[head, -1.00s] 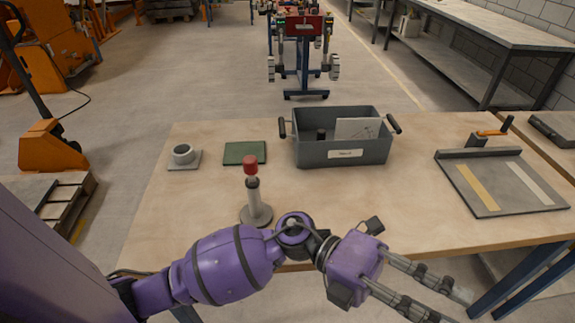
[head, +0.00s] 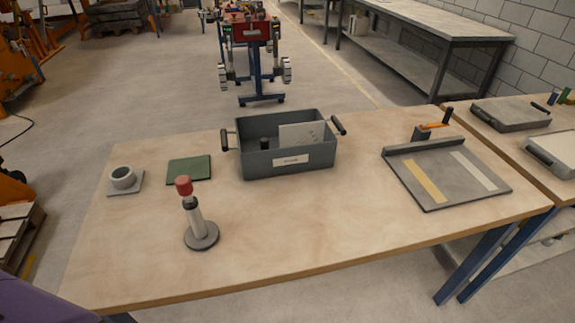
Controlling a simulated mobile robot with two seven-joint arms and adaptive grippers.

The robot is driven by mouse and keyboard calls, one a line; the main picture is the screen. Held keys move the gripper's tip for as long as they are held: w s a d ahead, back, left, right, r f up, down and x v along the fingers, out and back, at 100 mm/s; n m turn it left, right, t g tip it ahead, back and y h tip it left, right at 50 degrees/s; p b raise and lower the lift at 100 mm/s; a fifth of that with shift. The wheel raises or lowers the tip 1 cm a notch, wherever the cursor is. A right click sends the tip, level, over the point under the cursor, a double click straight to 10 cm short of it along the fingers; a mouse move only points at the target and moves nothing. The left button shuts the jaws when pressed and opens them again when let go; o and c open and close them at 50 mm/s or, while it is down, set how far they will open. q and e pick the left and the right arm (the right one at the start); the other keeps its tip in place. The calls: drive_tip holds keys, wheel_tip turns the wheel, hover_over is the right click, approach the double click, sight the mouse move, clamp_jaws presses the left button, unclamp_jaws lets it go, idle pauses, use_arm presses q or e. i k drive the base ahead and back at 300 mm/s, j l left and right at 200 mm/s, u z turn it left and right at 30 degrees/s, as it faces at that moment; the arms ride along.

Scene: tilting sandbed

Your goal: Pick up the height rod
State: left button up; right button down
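An upright rod with a red top (head: 184,186), which looks like the height rod, stands on a round grey base (head: 201,236) at the front left of the wooden table (head: 300,235). It has a pale shaft with a dark collar below the red top. Nothing touches it. Neither of my grippers is in view. Only a purple part of my own body shows at the lower left corner.
A grey bin (head: 287,162) with dark side handles holds a white card and a dark cylinder. A green pad (head: 189,168) and a grey cup on a plate (head: 123,178) lie left of it. A flat grey tray (head: 445,176) is at right. The front middle is clear.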

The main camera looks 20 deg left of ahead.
sight(202, 235)
drive_tip(key=i+l+u, duration=0.1)
drive_tip(key=u, duration=0.35)
drive_tip(key=i+l+u, duration=0.2)
drive_tip(key=u, duration=0.25)
